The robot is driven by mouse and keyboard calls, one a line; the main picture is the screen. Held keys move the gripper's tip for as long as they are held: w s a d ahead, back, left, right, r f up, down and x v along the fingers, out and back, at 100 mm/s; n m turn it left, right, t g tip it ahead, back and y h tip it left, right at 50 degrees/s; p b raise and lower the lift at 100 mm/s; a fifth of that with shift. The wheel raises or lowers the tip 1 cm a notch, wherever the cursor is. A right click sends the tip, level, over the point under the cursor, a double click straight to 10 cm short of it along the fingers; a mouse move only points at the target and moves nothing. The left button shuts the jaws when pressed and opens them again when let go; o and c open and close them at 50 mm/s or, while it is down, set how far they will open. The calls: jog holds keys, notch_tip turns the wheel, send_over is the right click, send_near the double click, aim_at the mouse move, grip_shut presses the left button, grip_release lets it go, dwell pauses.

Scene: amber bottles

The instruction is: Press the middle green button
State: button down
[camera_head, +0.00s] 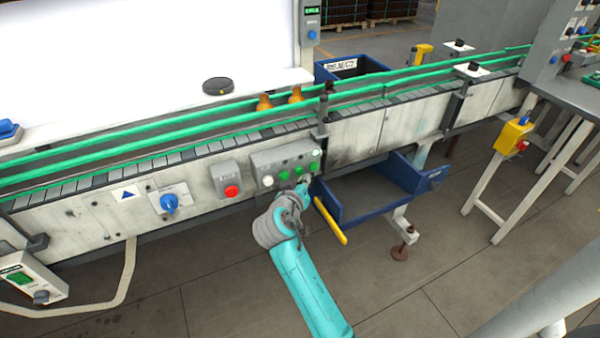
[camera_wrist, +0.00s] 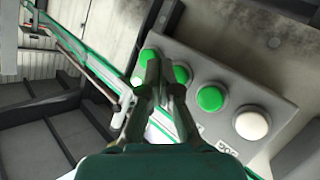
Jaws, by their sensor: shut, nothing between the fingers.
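A grey button box (camera_head: 262,160) on the conveyor's side carries a row with one white button (camera_head: 267,180) and three green buttons. The middle green button (camera_head: 299,170) sits between two other green ones. My gripper (camera_head: 303,186) is just below and in front of the row's right part. In the wrist view, the middle green button (camera_wrist: 181,75) is partly hidden behind the fingers. My gripper (camera_wrist: 156,66) is shut and empty, with its tips over the area between the middle and far green buttons. I cannot tell whether the tips touch the box.
A red button box (camera_head: 230,182) and a blue knob (camera_head: 169,202) are left of the green row. A blue bin with a yellow handle (camera_head: 331,221) hangs right of my gripper. Amber bottles (camera_head: 295,95) stand on the conveyor behind green rails.

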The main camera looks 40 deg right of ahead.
jog(key=shift+w, duration=0.15)
jog(key=shift+w+d, duration=0.1)
jog(key=shift+w, duration=0.2)
